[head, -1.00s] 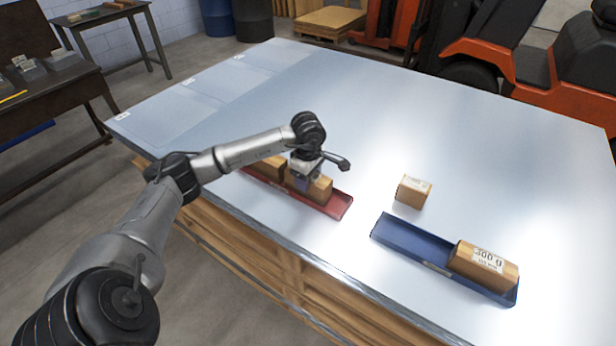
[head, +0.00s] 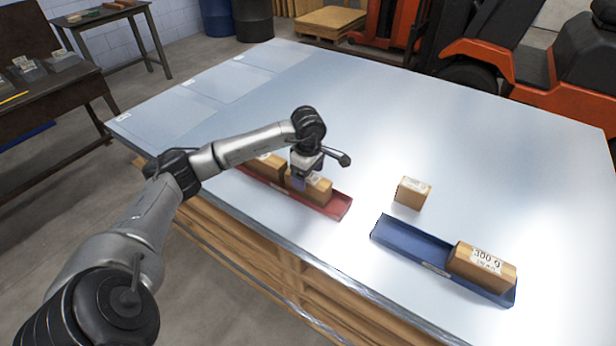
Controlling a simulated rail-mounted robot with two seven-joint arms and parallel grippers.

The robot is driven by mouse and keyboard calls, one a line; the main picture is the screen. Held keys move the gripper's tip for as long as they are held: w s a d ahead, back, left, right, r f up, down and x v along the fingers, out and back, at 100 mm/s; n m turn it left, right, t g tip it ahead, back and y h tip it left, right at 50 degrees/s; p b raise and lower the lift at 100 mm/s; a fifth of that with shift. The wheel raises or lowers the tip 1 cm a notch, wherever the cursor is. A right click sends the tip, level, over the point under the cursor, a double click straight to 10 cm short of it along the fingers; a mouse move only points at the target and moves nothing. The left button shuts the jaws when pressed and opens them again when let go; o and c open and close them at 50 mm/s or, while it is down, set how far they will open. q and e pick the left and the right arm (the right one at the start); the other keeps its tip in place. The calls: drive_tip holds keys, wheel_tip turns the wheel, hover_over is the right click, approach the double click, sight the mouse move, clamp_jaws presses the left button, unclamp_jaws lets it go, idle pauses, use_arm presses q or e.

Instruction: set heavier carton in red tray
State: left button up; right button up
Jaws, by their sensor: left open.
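A red tray (head: 338,207) lies near the front edge of the metal-topped table. Two cartons sit in it, one farther left (head: 268,165) and one nearer its right end (head: 318,190). My left gripper (head: 300,183) is open, pointing down at the right one of these cartons; whether it touches the carton is hard to tell. A larger carton labelled 300 g (head: 482,265) sits in the right end of the blue tray (head: 405,240). My right gripper is not in view.
The sheet-metal table top (head: 420,120) is clear behind the trays. A dark side table (head: 40,100) with small items stands at the left. An orange forklift (head: 530,75) stands behind the table at the right.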

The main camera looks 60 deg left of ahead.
use_arm(q)
wheel_tip(320, 180, up, 12)
drive_tip(key=p, duration=0.3)
drive_tip(key=shift+f, duration=0.15)
